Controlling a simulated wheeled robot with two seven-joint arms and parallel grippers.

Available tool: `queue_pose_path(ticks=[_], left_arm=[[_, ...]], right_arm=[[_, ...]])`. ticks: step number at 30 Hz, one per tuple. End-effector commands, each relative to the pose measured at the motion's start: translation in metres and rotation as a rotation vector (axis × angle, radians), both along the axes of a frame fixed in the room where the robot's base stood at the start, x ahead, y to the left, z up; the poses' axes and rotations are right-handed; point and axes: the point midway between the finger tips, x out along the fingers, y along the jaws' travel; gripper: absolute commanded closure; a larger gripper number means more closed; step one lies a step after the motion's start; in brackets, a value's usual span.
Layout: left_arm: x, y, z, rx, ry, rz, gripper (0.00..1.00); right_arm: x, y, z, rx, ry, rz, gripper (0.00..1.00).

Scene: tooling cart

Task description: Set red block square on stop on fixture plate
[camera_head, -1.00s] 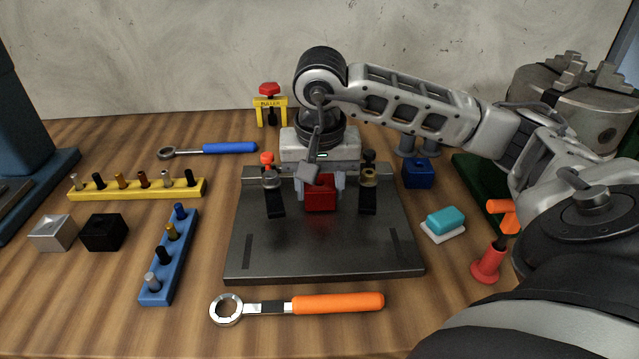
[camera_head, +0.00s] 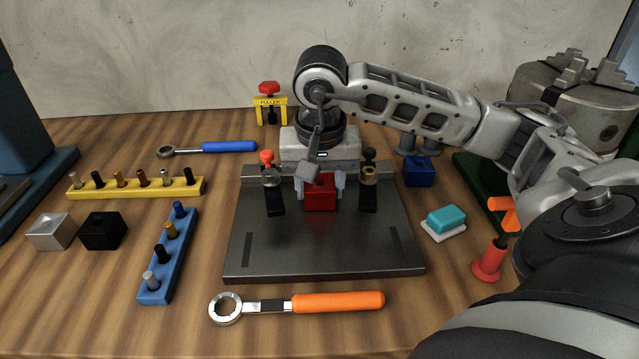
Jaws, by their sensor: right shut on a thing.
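The red block (camera_head: 320,195) is on or just above the dark fixture plate (camera_head: 320,250), near its back edge between two black clamps. The left clamp (camera_head: 273,190) has a red-orange knob and the right clamp (camera_head: 369,185) a black one. My right gripper (camera_head: 320,186) points down and is shut on the red block, one finger at each side. The stop (camera_head: 255,170) is a raised bar along the plate's back edge; its middle is hidden by my gripper. I cannot tell whether the block touches it. My left gripper is out of view.
An orange-handled wrench (camera_head: 335,302) lies in front of the plate. Left are a blue peg rack (camera_head: 168,262), a yellow peg rack (camera_head: 130,189), a black block (camera_head: 103,231) and a silver block (camera_head: 51,231). Right are a blue block (camera_head: 418,172) and a teal block (camera_head: 446,217).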

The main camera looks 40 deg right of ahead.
Motion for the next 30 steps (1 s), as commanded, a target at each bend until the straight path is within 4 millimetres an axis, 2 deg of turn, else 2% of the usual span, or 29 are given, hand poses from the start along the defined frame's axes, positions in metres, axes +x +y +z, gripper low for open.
queue_pose_path(ticks=[10,11,13,14,19,20,21,22,30], left_arm=[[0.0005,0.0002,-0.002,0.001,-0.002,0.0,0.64],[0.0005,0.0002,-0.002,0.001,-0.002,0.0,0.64],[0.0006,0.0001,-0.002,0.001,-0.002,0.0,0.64],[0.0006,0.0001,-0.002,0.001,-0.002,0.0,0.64],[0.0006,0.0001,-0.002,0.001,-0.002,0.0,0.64],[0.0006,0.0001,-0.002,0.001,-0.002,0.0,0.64],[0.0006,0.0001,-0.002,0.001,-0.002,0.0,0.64],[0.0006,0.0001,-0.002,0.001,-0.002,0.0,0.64],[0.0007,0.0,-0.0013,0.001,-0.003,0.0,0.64]], right_arm=[[0.0002,-0.0001,-0.0001,0.0,-0.001,0.0,0.84],[0.0002,-0.0001,-0.0001,0.0,-0.001,0.0,0.52],[0.0002,-0.0001,-0.0001,0.0,-0.001,0.0,0.32],[0.0002,-0.0001,-0.0001,0.0,-0.001,0.0,0.29],[0.0001,-0.0001,-0.0003,-0.001,-0.001,0.0,0.29],[-0.0001,0.0,-0.0008,0.001,0.001,0.0,0.27],[-0.0002,0.0,-0.0009,0.0,0.001,0.0,0.15],[-0.0001,0.0,-0.0009,0.0,0.001,0.0,0.11],[-0.0002,0.0,-0.0001,0.001,0.001,0.0,0.11]])
